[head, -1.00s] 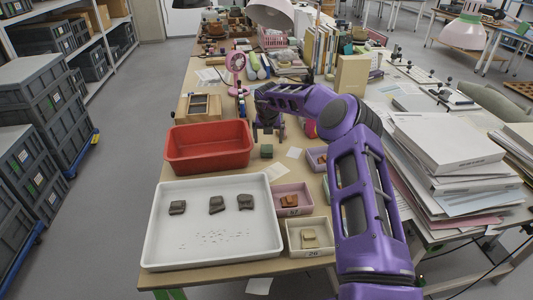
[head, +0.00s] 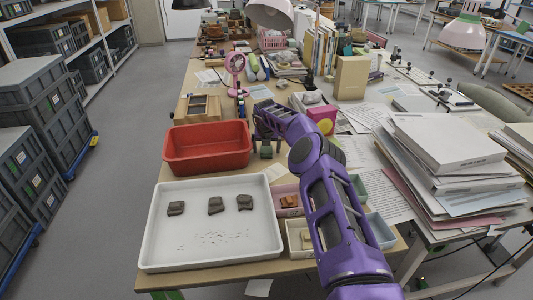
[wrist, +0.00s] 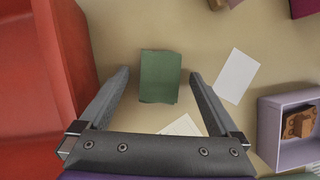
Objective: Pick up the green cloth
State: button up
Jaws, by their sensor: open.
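The green cloth (wrist: 160,77) is a small folded dark green rectangle lying flat on the tan table. In the head view the cloth (head: 266,152) is just right of the red bin. My gripper (wrist: 159,76) is open and empty, pointing down over the cloth. In the wrist view its two fingers stand on either side of the cloth, with a gap on each side. How high the fingertips are above the table is hard to tell. In the head view my arm partly hides the area around the gripper.
The red bin (wrist: 45,125) stands close to the left finger. A white paper slip (wrist: 236,75) lies to the right, near a lilac box (wrist: 264,130) holding a brown sherd. A white tray (head: 160,225) with dark sherds is in front. Paper stacks (head: 440,145) stand at the right.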

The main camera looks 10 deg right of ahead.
aim_at(267, 150)
jog(key=c, duration=1.4)
jog(key=shift+c, duration=0.2)
jog(key=shift+r, duration=0.15)
notch_tip(267, 150, up, 18)
jog(key=p, duration=0.3)
jog(key=o, duration=0.8)
jog(key=c, duration=0.6)
jog(key=shift+s, duration=0.1)
jog(key=shift+c, duration=0.2)
